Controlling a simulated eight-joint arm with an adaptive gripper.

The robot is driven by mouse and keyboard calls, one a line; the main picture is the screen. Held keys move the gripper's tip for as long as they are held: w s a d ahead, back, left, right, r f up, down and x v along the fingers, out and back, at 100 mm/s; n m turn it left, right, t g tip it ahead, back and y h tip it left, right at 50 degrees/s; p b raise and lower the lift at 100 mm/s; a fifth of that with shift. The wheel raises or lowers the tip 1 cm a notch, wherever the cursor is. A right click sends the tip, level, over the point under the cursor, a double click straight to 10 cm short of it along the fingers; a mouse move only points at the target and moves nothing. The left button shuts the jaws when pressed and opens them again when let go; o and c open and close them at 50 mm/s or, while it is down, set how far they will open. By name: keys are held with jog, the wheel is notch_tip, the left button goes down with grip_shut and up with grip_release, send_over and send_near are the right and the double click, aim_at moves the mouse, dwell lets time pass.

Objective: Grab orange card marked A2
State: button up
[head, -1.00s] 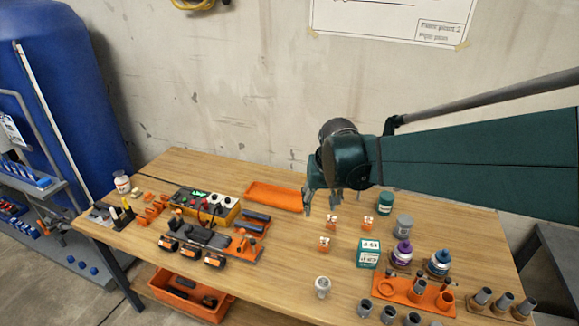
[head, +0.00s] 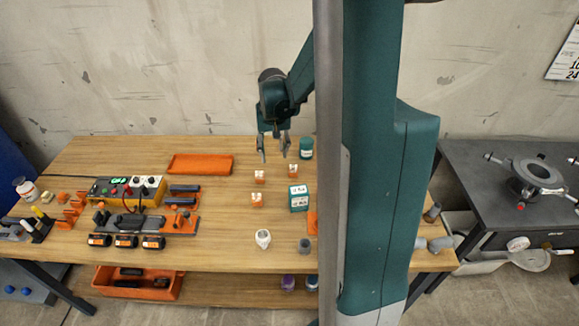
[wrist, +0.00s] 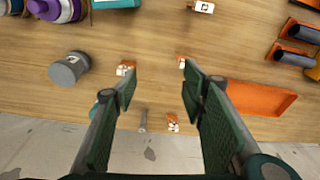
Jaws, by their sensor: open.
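Small orange cards with white markings stand on the wooden table; the markings are too small to read, so I cannot tell which is A2. In the head view one is at back left (head: 259,176), one at back right (head: 293,170) and one nearer the front (head: 257,199). The wrist view shows these three and another card near the wall-side edge (wrist: 173,123), which my gripper seems to hide in the head view. My gripper (head: 274,152) is open and empty, pointing down above the back of the table. In the wrist view its fingers (wrist: 160,80) spread above the cards, touching none.
A green-lidded jar (head: 306,147) and a teal-and-white box (head: 299,198) stand right of the cards. A grey canister (wrist: 70,68) is near them. An orange tray (head: 200,164) lies to the left. My arm hides the table's right part. Bare wood lies between tray and cards.

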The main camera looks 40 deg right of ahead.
jog(key=m+g+p, duration=0.1)
jog(key=m+p, duration=0.1)
send_over(293, 166)
jog(key=shift+y, duration=0.3)
notch_tip(293, 166, down, 7)
jog(key=shift+w+d+f, duration=0.1)
jog(key=shift+d+f, duration=0.05)
jog(key=shift+f, duration=0.05)
jog(key=shift+f, duration=0.15)
jog(key=shift+f+b, duration=0.35)
jog(key=shift+f, duration=0.8)
jog(key=shift+f, duration=0.1)
jog(key=shift+f+b, duration=0.4)
jog(key=shift+f, duration=2.15)
jog(key=c, duration=0.8)
